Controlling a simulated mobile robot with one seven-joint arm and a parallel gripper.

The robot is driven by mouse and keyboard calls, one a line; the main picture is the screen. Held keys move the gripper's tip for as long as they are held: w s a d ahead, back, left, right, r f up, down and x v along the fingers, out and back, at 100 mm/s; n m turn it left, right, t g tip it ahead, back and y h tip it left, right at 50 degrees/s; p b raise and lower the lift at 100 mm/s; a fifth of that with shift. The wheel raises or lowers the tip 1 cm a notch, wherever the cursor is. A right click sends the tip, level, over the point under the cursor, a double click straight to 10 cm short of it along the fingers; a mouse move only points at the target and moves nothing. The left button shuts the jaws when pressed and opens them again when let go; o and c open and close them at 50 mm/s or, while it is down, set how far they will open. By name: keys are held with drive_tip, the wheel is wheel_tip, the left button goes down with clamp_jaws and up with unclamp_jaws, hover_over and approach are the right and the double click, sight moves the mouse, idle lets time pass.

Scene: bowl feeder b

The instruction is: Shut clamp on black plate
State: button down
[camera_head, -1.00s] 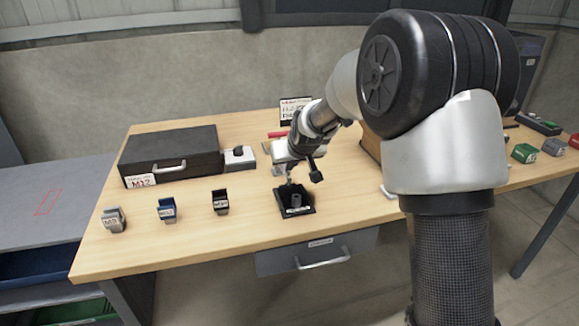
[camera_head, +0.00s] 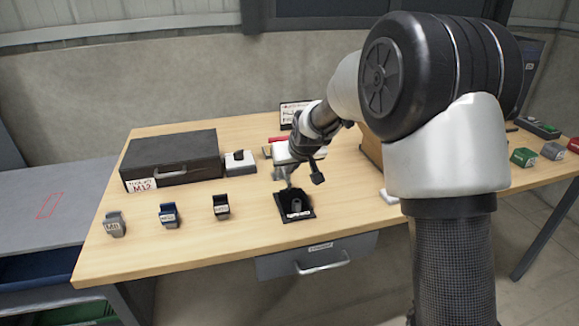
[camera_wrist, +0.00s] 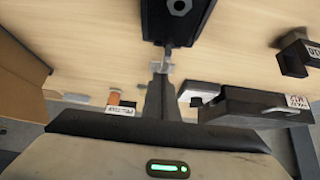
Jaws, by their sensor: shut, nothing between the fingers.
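The black plate (camera_head: 308,213) lies near the front edge of the wooden table in the head view. A small grey cylindrical part (camera_head: 296,205) stands on it. In the wrist view the plate (camera_wrist: 200,25) is at the top, with a grey hexagonal part (camera_wrist: 179,6) on it. My gripper (camera_head: 287,181) is just behind and above the plate. In the wrist view my gripper (camera_wrist: 162,66) is shut and empty, with its tips close to a small metal piece (camera_wrist: 168,49) at the plate's edge. I cannot tell whether they touch, nor the clamp's exact position.
Several small labelled blocks stand left of the plate, the nearest a black one (camera_head: 221,207). The wooden surface just right of the plate is clear.

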wheel_tip(320, 180, up, 3)
drive_tip(key=shift+r+p, duration=0.15)
drive_tip(key=shift+p, duration=0.15)
drive_tip(key=s+d+r, duration=0.2)
drive_tip(key=s, duration=0.6)
drive_tip(key=shift+s+d+r, duration=0.15)
drive_tip(key=shift+s+d, duration=0.05)
drive_tip(key=shift+s, duration=0.2)
drive_tip(key=s+d+r+m+g+h, duration=0.1)
drive_tip(key=s+d+r, duration=0.25)
drive_tip(key=s, duration=0.65)
drive_tip(key=s+d+r+m, duration=0.15)
drive_tip(key=s+d, duration=0.25)
drive_tip(key=s, duration=0.6)
drive_tip(key=s+d+r+m+g+h, duration=0.1)
drive_tip(key=s+d+r, duration=0.25)
drive_tip(key=s, duration=0.65)
wheel_tip(320, 180, up, 20)
drive_tip(key=d+p, duration=0.1)
drive_tip(key=p, duration=2)
drive_tip(key=shift+s, duration=0.4)
drive_tip(key=shift+d, duration=0.1)
